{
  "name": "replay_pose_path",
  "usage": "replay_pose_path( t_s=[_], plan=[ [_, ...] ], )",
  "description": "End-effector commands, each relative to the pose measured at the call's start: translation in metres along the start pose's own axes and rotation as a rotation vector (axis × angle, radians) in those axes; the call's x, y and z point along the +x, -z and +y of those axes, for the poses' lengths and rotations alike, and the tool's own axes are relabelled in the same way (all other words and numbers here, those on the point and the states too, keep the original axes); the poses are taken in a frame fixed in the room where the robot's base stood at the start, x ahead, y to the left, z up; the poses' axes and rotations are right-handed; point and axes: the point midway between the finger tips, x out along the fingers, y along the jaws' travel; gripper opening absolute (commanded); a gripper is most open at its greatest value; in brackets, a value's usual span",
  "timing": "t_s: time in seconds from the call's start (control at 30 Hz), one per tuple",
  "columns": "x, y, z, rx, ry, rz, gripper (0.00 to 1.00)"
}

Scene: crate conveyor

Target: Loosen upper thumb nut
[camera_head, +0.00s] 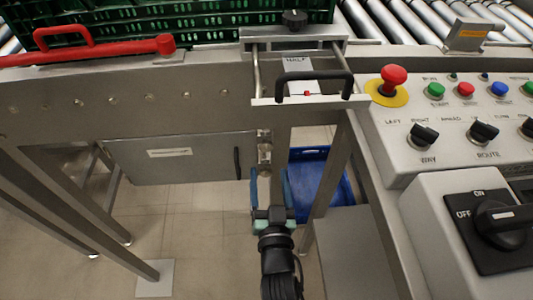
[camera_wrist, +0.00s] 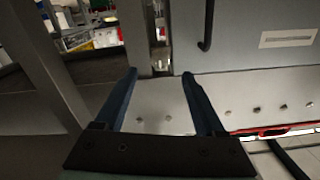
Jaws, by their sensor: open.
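Small metal fittings (camera_head: 265,153) sit one above another on the narrow strip at the right edge of the grey hinged panel (camera_head: 125,160). They look like the thumb nuts, but they are too small to tell apart surely. My gripper (camera_head: 268,178) is open and empty, just below and in front of these fittings, its two blue fingers apart. In the wrist view, which is turned upside down, the fittings (camera_wrist: 160,34) show beyond and between the fingertips of my gripper (camera_wrist: 160,73). Nothing is between the fingers.
The panel has a black handle (camera_head: 237,163). A blue crate (camera_head: 335,190) stands on the floor behind my gripper. A drawer with a black handle (camera_head: 313,85) sticks out above. The control console (camera_head: 440,120) and a frame leg (camera_head: 325,185) are at the right.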

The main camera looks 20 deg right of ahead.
Motion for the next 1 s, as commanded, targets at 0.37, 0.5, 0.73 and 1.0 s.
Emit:
replay_pose_path(
  t_s=[0.37,0.5,0.73,1.0],
  plan=[
    [0.058,0.001,0.000,0.000,-0.002,0.000,0.72],
    [0.066,0.001,0.000,0.000,-0.001,0.000,0.72],
    [0.069,0.000,0.001,-0.001,-0.001,0.000,0.72],
    [0.069,0.000,0.000,-0.001,-0.001,0.000,0.47]
  ],
)
